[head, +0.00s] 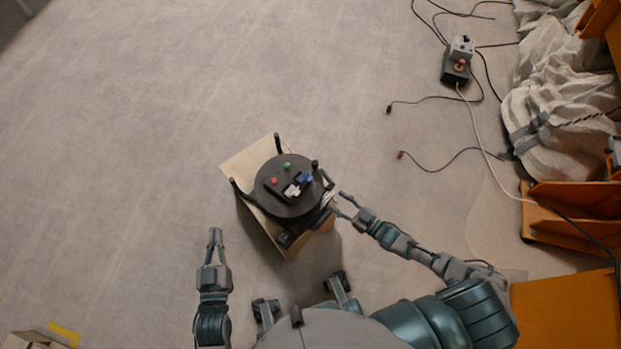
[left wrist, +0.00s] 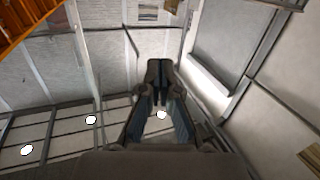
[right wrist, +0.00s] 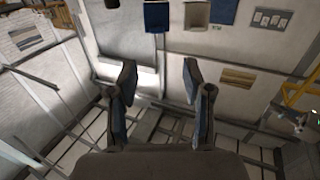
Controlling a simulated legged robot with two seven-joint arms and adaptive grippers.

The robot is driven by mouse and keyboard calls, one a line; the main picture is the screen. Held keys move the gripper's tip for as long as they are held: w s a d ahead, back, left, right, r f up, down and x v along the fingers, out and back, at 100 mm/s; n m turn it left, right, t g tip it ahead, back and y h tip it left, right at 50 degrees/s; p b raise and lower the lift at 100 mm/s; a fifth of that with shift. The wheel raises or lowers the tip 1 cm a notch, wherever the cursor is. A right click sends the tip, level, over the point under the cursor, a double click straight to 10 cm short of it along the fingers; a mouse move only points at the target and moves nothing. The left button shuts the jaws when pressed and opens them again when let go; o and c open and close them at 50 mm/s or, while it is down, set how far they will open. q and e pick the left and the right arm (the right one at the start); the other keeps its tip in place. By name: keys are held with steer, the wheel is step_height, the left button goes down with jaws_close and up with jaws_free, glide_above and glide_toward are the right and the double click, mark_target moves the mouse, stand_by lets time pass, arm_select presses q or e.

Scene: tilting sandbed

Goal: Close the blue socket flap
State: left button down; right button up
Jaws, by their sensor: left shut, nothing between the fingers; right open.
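The blue socket flap (head: 304,179) is a small dark blue piece on top of the round black turntable-like disc (head: 277,205), next to a white socket part (head: 292,190). The flap's angle is too small to tell. My right gripper (head: 340,203) is open beside the disc's right edge, apart from the flap; its spread, empty fingers show in the right wrist view (right wrist: 159,76). My left gripper (head: 215,233) is shut and empty, left of and below the disc. Its closed fingers show in the left wrist view (left wrist: 160,70). Neither wrist view clearly shows the flap.
A red button (head: 274,181) and a green button (head: 286,164) sit on the disc. The disc stands on a wooden box (head: 238,166), with black posts around its rim. A control box (head: 455,72) and cables lie at the upper right. Floor to the left is clear.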

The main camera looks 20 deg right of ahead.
mark_target(307, 179)
steer(key=x, duration=0.3)
steer(key=b+x, duration=0.1)
steer(key=x, duration=0.3)
steer(key=d+b+x, duration=0.1)
steer(key=x, duration=0.3)
steer(key=shift+w+f, duration=0.35)
steer(key=shift+w+a, duration=0.15)
steer(key=shift+a, duration=0.15)
steer(key=shift+w+a+r, duration=0.1)
steer(key=shift+a+r, duration=0.15)
steer(key=shift+a, duration=0.25)
steer(key=shift+d, duration=0.2)
steer(key=c, duration=0.5)
steer(key=shift+d+f, duration=0.1)
steer(key=shift+d, duration=0.05)
steer(key=shift+c, duration=1.2)
steer(key=shift+d, duration=0.15)
arm_select(q)
steer(key=r+t, duration=0.1)
steer(key=d+r+t, duration=0.1)
steer(key=r+t, duration=0.1)
steer(key=r+t+h, duration=0.1)
steer(key=r, duration=0.1)
steer(key=shift+s+d, duration=0.15)
steer(key=shift+d, duration=0.1)
